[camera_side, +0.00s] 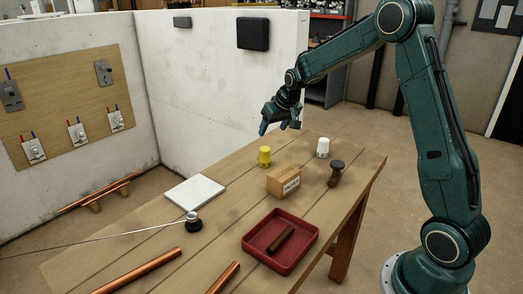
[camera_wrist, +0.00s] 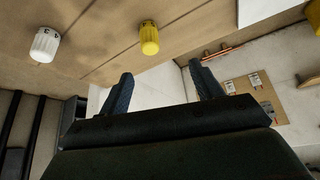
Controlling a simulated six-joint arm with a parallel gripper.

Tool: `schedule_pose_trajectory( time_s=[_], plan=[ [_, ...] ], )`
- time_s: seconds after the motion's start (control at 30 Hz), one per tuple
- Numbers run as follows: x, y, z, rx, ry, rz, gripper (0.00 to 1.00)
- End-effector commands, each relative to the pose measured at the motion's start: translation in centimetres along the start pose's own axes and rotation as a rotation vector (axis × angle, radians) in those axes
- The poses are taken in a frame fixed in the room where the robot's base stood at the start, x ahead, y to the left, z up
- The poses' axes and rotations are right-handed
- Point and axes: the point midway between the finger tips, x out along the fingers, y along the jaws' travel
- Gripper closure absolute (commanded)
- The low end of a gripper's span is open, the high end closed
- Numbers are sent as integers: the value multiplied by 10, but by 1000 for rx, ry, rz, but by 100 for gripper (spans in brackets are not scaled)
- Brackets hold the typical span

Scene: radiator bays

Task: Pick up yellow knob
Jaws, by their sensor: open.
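The yellow knob (camera_side: 265,156) stands upright on the wooden table (camera_side: 232,200), toward its back edge. It also shows in the wrist view (camera_wrist: 149,38), beyond and between the two fingertips. My gripper (camera_side: 279,127) is open and empty, above the back of the table and apart from the knob. In the wrist view my gripper's two fingers (camera_wrist: 165,82) are spread wide with nothing between them.
A white knob (camera_side: 323,147) stands right of the yellow one. A cardboard box (camera_side: 283,181), a dark-topped brown piece (camera_side: 336,173), a red tray (camera_side: 248,244) and a white slab (camera_side: 194,192) share the table. A white wall (camera_side: 215,90) rises behind.

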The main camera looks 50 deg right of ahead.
Motion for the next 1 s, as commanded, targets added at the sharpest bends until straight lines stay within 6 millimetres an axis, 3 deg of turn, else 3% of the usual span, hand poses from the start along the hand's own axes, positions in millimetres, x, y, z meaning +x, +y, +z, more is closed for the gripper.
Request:
schedule_pose_trajectory(
  time_s=[0.03, 0.2, 0.67, 1.0],
  plan=[
    [14, 7, -2, 10, -2, 5, 35],
    [45, 21, -6, 29, 1, 16, 35],
    [62, 27, -7, 38, 3, 21, 35],
    [97, 27, -7, 37, 3, 21, 35]
  ],
)
